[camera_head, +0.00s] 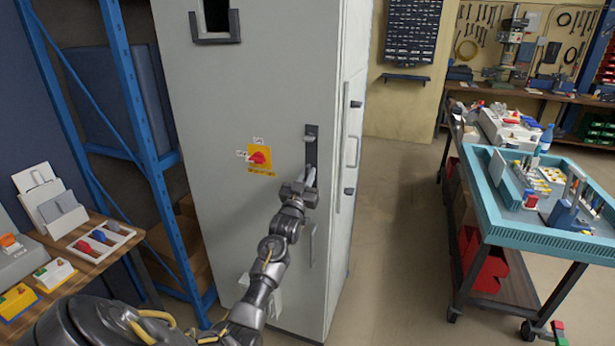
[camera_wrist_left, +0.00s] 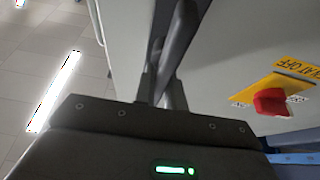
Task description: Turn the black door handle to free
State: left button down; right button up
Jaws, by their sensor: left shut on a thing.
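The black door handle (camera_head: 310,150) is on the right part of the grey cabinet's front (camera_head: 215,110), on a dark upright plate. My left gripper (camera_head: 308,184) is at the handle's lower part and is shut on it. In the left wrist view the dark handle (camera_wrist_left: 176,45) runs up from between the fingers of my left gripper (camera_wrist_left: 160,88). The gripper hides the handle's lower end in the head view. I cannot tell exactly how far the handle is turned. My right gripper is in neither view.
A red rotary switch (camera_head: 259,156) on a yellow plate is left of the handle. A blue rack (camera_head: 135,100) stands left of the cabinet, with a wooden table (camera_head: 95,262) before it. A teal-rimmed workbench (camera_head: 530,238) is at the right. Bare floor lies between.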

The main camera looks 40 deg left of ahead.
pick_arm(q)
jog(key=shift+n, duration=0.3)
jog(key=shift+s+a+f+n+g+y+p, duration=0.2)
jog(key=shift+n+g+y, duration=0.85)
jog(key=shift+n, duration=2.6)
jog(key=shift+s+a+f+n+g+y+p, duration=0.15)
jog(key=shift+a+f+n+g+y, duration=0.4)
jog(key=shift+n+g, duration=2.05)
jog(key=shift+a+f+n+g+y+p, duration=0.3)
jog(key=shift+n+y, duration=0.4)
jog(key=shift+n, duration=3.95)
jog(key=shift+f, duration=0.1)
jog(key=c, duration=1.5)
grip_release()
jog(key=shift+o, duration=0.2)
